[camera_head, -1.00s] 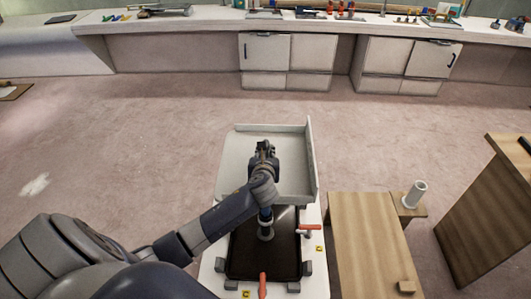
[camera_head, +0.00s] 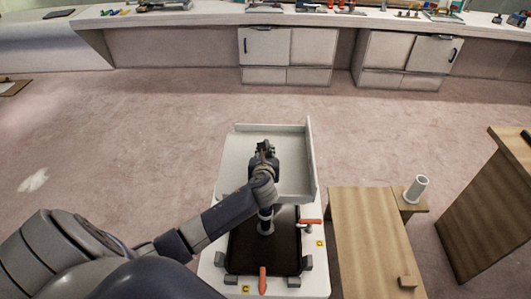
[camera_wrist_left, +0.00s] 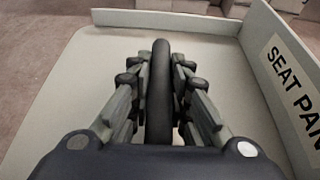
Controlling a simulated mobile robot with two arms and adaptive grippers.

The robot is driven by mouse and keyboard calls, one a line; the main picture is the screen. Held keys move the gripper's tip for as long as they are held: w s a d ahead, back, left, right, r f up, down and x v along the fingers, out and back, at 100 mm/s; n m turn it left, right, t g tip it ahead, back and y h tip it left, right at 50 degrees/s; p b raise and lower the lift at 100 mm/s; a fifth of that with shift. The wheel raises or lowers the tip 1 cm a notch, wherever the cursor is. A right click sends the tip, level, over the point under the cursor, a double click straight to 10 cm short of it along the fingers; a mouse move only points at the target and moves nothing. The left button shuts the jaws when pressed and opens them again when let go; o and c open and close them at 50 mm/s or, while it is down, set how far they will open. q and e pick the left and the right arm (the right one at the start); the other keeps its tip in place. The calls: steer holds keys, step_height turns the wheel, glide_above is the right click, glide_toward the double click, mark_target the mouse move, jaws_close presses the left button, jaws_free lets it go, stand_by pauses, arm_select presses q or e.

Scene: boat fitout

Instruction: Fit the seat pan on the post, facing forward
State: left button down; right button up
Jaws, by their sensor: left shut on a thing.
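The seat pan (camera_head: 238,160) is a pale grey panel with a raised wall along its far edge and its right edge. It shows in the left wrist view (camera_wrist_left: 75,100), with "SEAT PAN" lettered on the right wall. My left gripper (camera_head: 264,148) is over the middle of the pan. Its fingers (camera_wrist_left: 160,85) are shut on a dark rounded bar (camera_wrist_left: 159,75), apparently the pan's handle. The bar's lower end is hidden by the fingers. My right gripper is not in view.
A white stand (camera_head: 213,270) with a black tray (camera_head: 262,250) and orange-red clamps (camera_head: 311,221) is below and nearer than the pan. A wooden table (camera_head: 365,245) stands to its right. A taller wooden cabinet (camera_head: 485,210) is further right. Open floor lies beyond, up to a long workbench (camera_head: 205,24).

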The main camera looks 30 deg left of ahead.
arm_select(q)
steer(key=shift+r, duration=0.1)
stand_by(0.3)
steer(key=c, duration=1.4)
jaws_free()
steer(key=shift+s+f, duration=0.1)
steer(key=shift+f, duration=0.2)
steer(key=v, duration=1.2)
steer(key=shift+r, duration=0.2)
